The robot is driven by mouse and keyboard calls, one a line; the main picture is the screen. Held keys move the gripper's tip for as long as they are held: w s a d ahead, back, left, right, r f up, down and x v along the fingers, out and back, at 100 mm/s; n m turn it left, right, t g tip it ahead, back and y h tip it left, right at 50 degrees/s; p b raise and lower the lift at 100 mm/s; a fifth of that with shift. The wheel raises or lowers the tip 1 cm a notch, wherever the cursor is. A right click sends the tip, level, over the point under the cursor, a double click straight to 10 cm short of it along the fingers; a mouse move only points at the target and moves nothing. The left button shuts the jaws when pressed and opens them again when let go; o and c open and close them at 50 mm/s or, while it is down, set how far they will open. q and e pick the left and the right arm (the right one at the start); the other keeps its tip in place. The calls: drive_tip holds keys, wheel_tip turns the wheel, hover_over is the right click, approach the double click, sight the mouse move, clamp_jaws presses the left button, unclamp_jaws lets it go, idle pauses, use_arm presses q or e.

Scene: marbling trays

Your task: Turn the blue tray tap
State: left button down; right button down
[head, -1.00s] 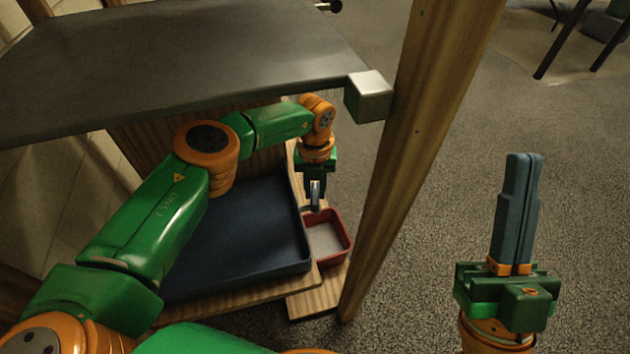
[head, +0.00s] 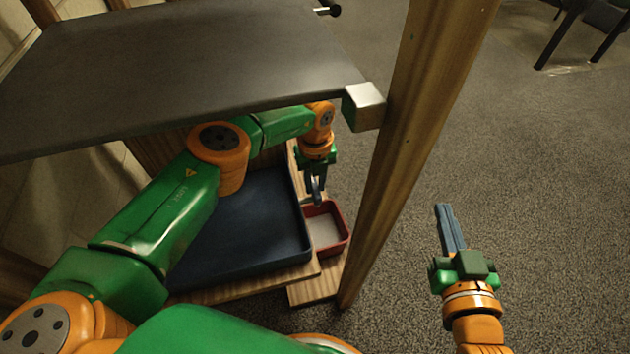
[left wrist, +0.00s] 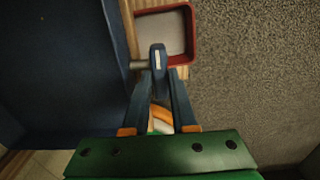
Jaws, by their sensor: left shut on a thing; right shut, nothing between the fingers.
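The blue tray (head: 240,235) sits on a wooden shelf under a dark top. Its tap (left wrist: 158,58) sticks out from the tray's right side on a short metal stem, and the lever carries a pale mark. My left gripper (head: 316,190) is at the tap, beside the tray's right wall. In the left wrist view its fingers (left wrist: 160,85) are shut on the tap lever. My right gripper (head: 446,222) is shut and empty, out over the carpet to the right of the wooden post.
A red box (head: 328,225) with a pale inside stands just below the tap on a wooden ledge (head: 315,288). A wooden post (head: 400,150) rises between my grippers. The dark top (head: 190,60) hangs over my left arm.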

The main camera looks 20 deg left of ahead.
use_arm(q)
drive_tip(key=c, duration=0.7)
unclamp_jaws()
